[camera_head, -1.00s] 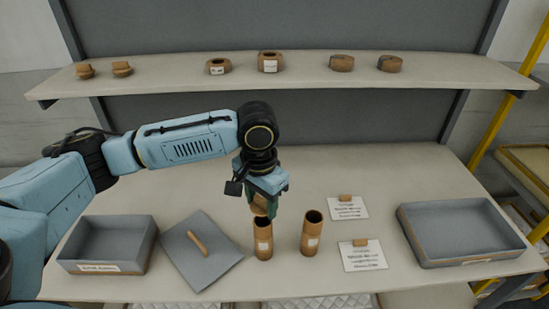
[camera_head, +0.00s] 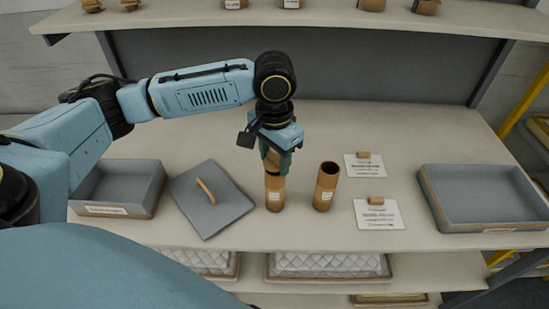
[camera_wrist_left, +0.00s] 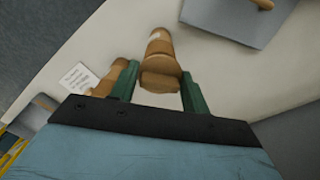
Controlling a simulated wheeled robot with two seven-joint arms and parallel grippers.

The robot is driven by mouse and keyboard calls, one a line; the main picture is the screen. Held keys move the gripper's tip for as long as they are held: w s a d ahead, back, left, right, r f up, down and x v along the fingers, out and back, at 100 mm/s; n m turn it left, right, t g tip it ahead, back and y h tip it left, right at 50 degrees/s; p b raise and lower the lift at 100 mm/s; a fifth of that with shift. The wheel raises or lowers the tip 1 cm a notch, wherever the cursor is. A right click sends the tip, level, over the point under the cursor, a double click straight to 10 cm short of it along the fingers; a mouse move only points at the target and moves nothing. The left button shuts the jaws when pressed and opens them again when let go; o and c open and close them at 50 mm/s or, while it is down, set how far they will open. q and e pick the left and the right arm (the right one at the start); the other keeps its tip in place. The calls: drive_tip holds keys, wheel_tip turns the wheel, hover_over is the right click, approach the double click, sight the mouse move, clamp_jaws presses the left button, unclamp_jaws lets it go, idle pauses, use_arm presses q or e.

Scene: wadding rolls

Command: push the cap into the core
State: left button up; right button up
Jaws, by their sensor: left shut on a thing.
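My left gripper (camera_head: 277,158) points straight down above the left of two upright brown cardboard cores (camera_head: 274,194). It is shut on a brown cap (camera_wrist_left: 160,80), which shows between the green fingers in the left wrist view. The cap is at or just over the mouth of this core; whether it touches or has entered the mouth is hidden by the fingers. The second core (camera_head: 326,187) stands to the right with its dark mouth open. My right gripper is not in view.
A grey lid with a wooden handle (camera_head: 209,204) lies left of the cores, beside a grey box (camera_head: 117,190). White cards (camera_head: 377,214) with small brown pieces lie to the right, then a grey tray (camera_head: 484,197). A shelf (camera_head: 200,17) runs above. Bare table lies behind the cores.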

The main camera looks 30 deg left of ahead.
use_arm(q)
drive_tip(key=shift+f, duration=0.25)
idle(0.6)
drive_tip(key=shift+p, duration=0.75)
idle(0.6)
drive_tip(key=shift+p, duration=0.8)
drive_tip(key=shift+f, duration=0.6)
